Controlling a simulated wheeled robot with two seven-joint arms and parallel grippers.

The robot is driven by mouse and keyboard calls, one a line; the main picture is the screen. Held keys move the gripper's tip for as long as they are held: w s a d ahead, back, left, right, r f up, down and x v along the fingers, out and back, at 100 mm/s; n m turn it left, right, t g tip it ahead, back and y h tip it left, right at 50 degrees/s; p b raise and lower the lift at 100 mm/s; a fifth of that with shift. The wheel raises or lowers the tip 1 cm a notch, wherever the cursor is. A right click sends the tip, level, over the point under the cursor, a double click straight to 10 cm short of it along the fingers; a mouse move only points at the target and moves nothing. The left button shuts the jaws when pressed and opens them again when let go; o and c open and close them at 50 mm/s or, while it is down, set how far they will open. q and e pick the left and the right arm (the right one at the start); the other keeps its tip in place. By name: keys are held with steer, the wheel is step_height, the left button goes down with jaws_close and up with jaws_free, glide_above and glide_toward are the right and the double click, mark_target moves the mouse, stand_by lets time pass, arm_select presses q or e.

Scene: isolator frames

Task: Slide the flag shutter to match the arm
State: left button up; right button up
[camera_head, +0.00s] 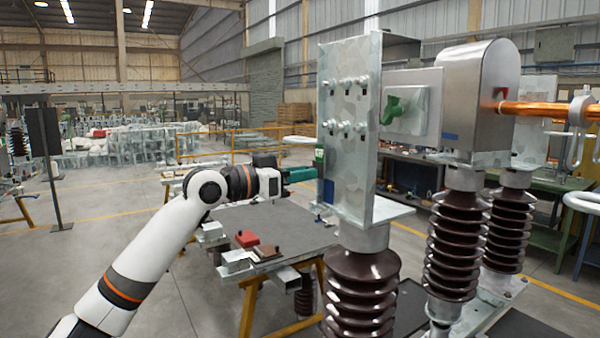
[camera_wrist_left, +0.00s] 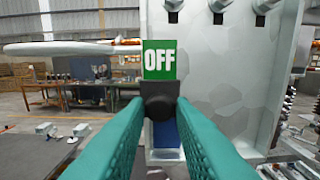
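The flag shutter (camera_wrist_left: 158,60) shows a green face with white OFF lettering in the left wrist view, with a black knob (camera_wrist_left: 160,98) just under it. The green flag also shows small at the left edge of the metal plate in the head view (camera_head: 319,156). My left gripper (camera_head: 314,173) has teal fingers at that plate edge. In the wrist view its fingertips (camera_wrist_left: 161,104) stand on either side of the knob; whether they press on it is unclear. The copper arm (camera_head: 548,109) runs horizontally into the rounded metal housing (camera_head: 480,100) at right. My right gripper is out of view.
The bolted metal plate (camera_head: 350,140) stands upright on a brown ribbed insulator (camera_head: 362,285). More insulators (camera_head: 460,240) stand to the right.

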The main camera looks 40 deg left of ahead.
arm_select(q)
steer(key=o, duration=0.3)
steer(key=shift+s, duration=0.1)
steer(key=b+v, duration=0.8)
steer(key=v, duration=0.4)
steer(key=shift+a+f, duration=0.1)
